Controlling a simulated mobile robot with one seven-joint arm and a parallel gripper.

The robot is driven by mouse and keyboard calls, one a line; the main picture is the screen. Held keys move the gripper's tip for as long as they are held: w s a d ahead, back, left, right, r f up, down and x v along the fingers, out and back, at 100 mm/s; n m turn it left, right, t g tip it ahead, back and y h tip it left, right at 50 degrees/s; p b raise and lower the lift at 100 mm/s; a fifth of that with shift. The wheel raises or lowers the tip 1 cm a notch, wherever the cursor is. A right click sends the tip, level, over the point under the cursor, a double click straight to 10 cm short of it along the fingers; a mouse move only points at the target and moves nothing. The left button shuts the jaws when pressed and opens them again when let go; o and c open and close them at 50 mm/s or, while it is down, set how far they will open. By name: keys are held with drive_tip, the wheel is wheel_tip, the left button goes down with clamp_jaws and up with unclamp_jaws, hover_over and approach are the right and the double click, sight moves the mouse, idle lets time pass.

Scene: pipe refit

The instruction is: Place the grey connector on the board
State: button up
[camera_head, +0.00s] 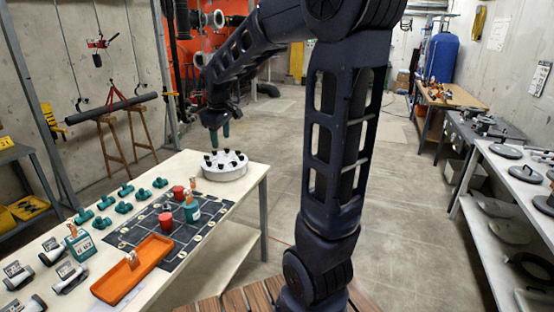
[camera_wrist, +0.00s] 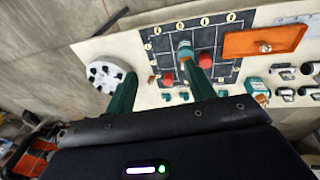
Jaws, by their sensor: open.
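Several grey connectors (camera_head: 52,252) lie at the near left end of the white table; they also show at the right edge of the wrist view (camera_wrist: 287,73). The board (camera_head: 134,231) is a dark gridded mat with pale round marks, and it also shows in the wrist view (camera_wrist: 208,36). Two red round pieces (camera_head: 166,221) and a teal bottle-like container (camera_head: 192,211) stand on it. My gripper (camera_head: 220,135) is above the far end of the table, by the white round holder. Its green fingers are apart, with nothing held between them (camera_wrist: 160,70).
The white round holder (camera_head: 225,172) with black tops stands at the table's far end. Several teal connectors (camera_head: 102,223) lie left of the board. An orange tray (camera_head: 132,268) overlaps its near side. Another teal container (camera_head: 80,243) stands near the grey connectors. The right-hand floor is open.

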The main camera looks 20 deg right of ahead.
drive_tip(key=s+d+m+t, duration=0.1)
drive_tip(key=s+d+m, duration=0.3)
drive_tip(key=s, duration=0.8)
drive_tip(key=s+d+m+t, duration=0.1)
drive_tip(key=s+d+m, duration=0.4)
drive_tip(key=s, duration=0.7)
drive_tip(key=shift+d, duration=0.95)
drive_tip(key=shift+r, duration=0.1)
